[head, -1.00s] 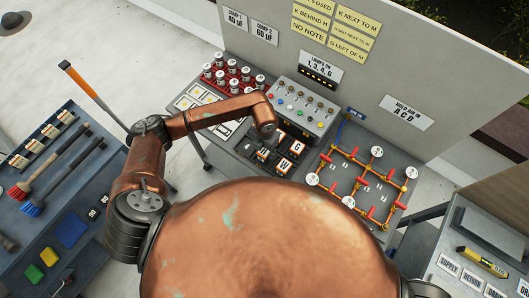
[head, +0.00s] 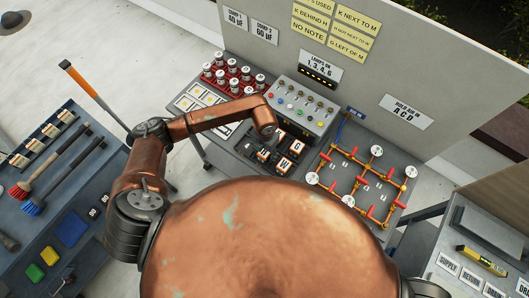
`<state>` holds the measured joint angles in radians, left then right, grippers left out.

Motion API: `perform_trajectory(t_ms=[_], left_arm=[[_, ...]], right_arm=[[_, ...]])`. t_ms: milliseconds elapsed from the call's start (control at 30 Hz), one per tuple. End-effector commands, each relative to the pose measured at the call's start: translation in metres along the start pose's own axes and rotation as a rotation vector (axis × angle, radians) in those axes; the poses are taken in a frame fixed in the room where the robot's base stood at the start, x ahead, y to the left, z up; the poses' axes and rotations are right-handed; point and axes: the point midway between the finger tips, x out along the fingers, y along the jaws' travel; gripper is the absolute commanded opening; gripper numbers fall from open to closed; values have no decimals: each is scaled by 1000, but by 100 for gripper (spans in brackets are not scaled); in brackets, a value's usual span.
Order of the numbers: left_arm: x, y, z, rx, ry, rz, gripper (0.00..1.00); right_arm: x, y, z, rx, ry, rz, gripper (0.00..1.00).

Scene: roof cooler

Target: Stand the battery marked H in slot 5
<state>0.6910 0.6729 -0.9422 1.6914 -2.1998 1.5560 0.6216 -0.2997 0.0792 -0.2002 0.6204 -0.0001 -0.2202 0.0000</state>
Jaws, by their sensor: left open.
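Several dark battery blocks with white lettered tops stand in a dark holder in front of the grey switch box. I can read a battery marked G (head: 297,147) and a battery marked W (head: 284,163). Another battery (head: 263,154) lies to the left of these, its letter too small to read. I cannot make out the H or the slot numbers. My left gripper (head: 271,143) points down over the back left of these blocks. It is open, and its fingertips are mostly hidden by its wrist and the dark blocks. My right gripper is out of view.
The switch box (head: 303,105) stands behind the batteries. A red rack of white-topped cylinders (head: 233,76) is at left, and yellow pipework with gauges (head: 352,175) at right. Yellow notes (head: 337,27) hang on the panel. A tool bench (head: 60,190) stands at far left.

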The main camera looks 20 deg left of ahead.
Motion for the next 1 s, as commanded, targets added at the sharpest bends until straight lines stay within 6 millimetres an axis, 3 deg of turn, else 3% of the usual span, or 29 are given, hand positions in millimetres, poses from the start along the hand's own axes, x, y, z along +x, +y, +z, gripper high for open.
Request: perform_trajectory(t_ms=[167,700,1000], left_arm=[[-11,0,2,1,-4,0,52],[-110,1,1,0,-3,1,52],[-123,0,0,0,0,0,52]], right_arm=[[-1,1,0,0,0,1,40],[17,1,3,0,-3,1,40],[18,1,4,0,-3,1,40]])
